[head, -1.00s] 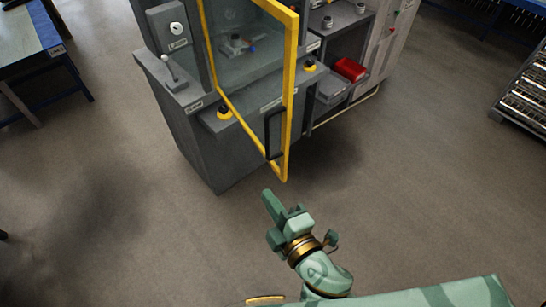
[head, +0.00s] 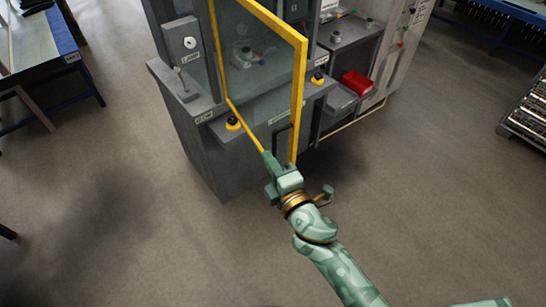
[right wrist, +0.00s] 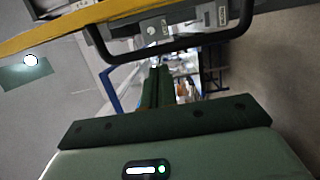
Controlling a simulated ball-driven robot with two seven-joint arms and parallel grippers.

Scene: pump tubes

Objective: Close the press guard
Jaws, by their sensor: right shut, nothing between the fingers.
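The press guard (head: 300,95) is a clear panel in a yellow frame. It stands open, swung out from the grey press (head: 185,130) towards me. Its black handle (head: 281,139) is low near the free edge. My right gripper (head: 266,158) is at the guard's lower edge, just below the handle, and hides the bottom corner. In the right wrist view its shut, empty fingers (right wrist: 157,88) point towards the black handle (right wrist: 165,52), with the yellow frame (right wrist: 55,32) at upper left. I cannot tell whether they touch. My left gripper is out of view.
A blue-edged table (head: 65,45) is at left, a rack (head: 525,110) at right. The floor in front is clear.

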